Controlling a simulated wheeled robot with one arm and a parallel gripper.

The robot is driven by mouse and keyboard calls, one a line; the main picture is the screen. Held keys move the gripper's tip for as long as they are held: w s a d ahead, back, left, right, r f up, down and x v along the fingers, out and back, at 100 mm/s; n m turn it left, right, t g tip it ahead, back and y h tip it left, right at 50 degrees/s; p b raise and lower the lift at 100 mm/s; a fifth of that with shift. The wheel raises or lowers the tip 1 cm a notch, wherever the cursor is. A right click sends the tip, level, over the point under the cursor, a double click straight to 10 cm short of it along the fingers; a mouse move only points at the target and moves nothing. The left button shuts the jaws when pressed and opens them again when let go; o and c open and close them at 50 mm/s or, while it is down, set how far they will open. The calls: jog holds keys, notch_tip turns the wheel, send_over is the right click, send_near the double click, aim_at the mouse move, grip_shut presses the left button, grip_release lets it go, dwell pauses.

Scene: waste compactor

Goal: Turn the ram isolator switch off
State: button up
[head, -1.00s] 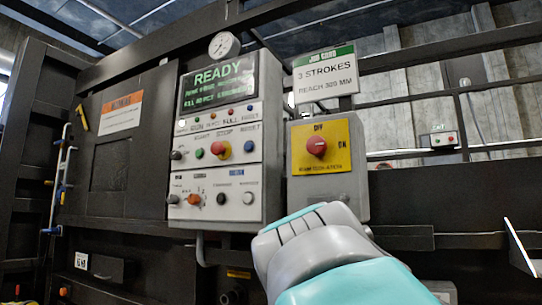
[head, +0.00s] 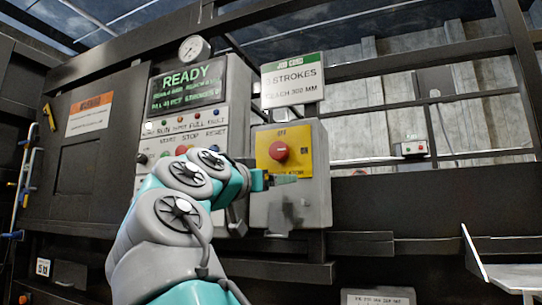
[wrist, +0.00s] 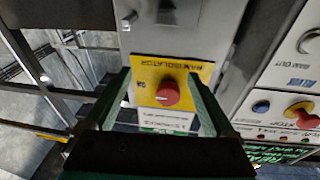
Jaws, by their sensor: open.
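The ram isolator switch is a round red knob (head: 278,151) on a yellow plate (head: 297,137) on the front of a grey box (head: 312,205). In the earlier head view the plate reads OFF at the top and ON at the right. My gripper (head: 280,180) is in front of the box, just below the knob in the head view. In the wrist view my gripper (wrist: 158,74) is open and empty, its fingers to the left and right of the red knob (wrist: 168,92). I cannot tell the knob's setting or whether a finger touches it.
A control panel (head: 196,112) with a READY screen (head: 186,86) and several buttons stands left of the box. A sign (head: 292,78) is above the box. A dark rail (head: 420,70) runs at the right. A small box with buttons (head: 411,148) is farther back.

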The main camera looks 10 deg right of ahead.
jog(key=m+t+h, duration=0.2)
send_near(277, 152)
jog(key=w, duration=0.1)
jog(key=p+x, duration=0.1)
jog(key=x, duration=0.1)
jog(key=p+x, duration=0.1)
jog(key=x, duration=0.2)
jog(key=p+x, duration=0.2)
jog(key=x, duration=0.1)
jog(key=shift+s+d+r, duration=0.15)
jog(key=shift+r, duration=0.15)
jog(key=shift+f+n, duration=0.1)
jog(key=shift+n, duration=0.2)
jog(key=c, duration=1.4)
